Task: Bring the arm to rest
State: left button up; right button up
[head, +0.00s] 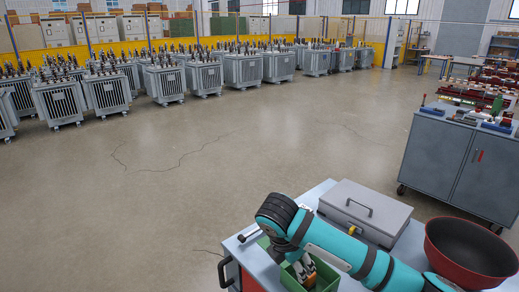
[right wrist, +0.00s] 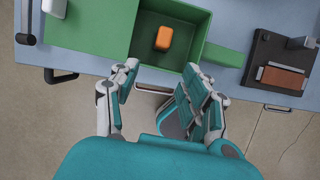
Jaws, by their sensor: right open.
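My right arm comes in from the lower right of the head view, and its gripper (head: 301,268) points down by the green box (head: 327,278) at the bench's edge. In the right wrist view the same gripper (right wrist: 160,84) is open, its two fingers wide apart with nothing between them. The green box (right wrist: 190,20) lies beyond the fingertips there, and a small orange block (right wrist: 163,38) rests inside it, apart from the fingers. My left gripper is not in view.
The blue-grey bench (head: 232,244) also carries a grey lidded case (head: 350,196) and a dark red bowl (head: 480,243) near my arm. A dark fixture with a brown block (right wrist: 283,78) lies right of the box. A grey cabinet (head: 430,160) stands at right; open floor lies left.

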jog(key=s+a+f+m+y, duration=0.3)
jog(key=s+f+m, duration=0.25)
jog(key=s, duration=0.25)
jog(key=s+a+f+m+y, duration=0.2)
jog(key=s+f+m+y, duration=0.15)
jog(key=s+f, duration=0.3)
jog(key=s+d+f+m+t+h, duration=0.1)
jog(key=s+d+f+m+h, duration=0.15)
jog(key=s+d+m, duration=1.15)
notch_tip(320, 180, down, 24)
jog(key=s+g, duration=0.1)
jog(key=s, duration=0.1)
jog(key=s+d+f+n+g, duration=0.1)
jog(key=s+d+f, duration=0.1)
jog(key=s+f, duration=1.5)
jog(key=shift+d+f+g+h+b, duration=0.3)
jog(key=shift+d+f, duration=0.1)
jog(key=shift+f, duration=0.1)
jog(key=shift+s, duration=0.1)
